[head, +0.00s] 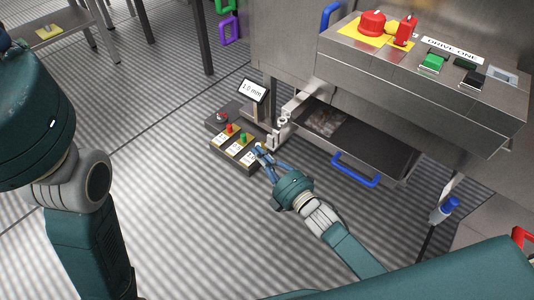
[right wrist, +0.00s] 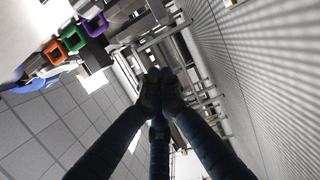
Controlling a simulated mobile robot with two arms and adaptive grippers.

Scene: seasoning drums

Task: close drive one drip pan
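The drip pan (head: 378,146) is a dark, shallow tray under the panel labelled DRIVE ONE (head: 450,50). It sticks out of the steel housing, with a greyish patch of residue inside at its left end. Its blue handle (head: 355,170) is on the front edge. My right gripper (head: 265,158) is left of the handle and apart from it, beside a small button box. In the right wrist view its dark fingers (right wrist: 160,88) meet at the tips, with nothing visible between them.
A button box (head: 234,150) and a small display reading 1.0 mm (head: 254,90) stand left of the pan, close to my right gripper. The control panel with a red knob (head: 372,23) overhangs the pan. The floor in front is clear.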

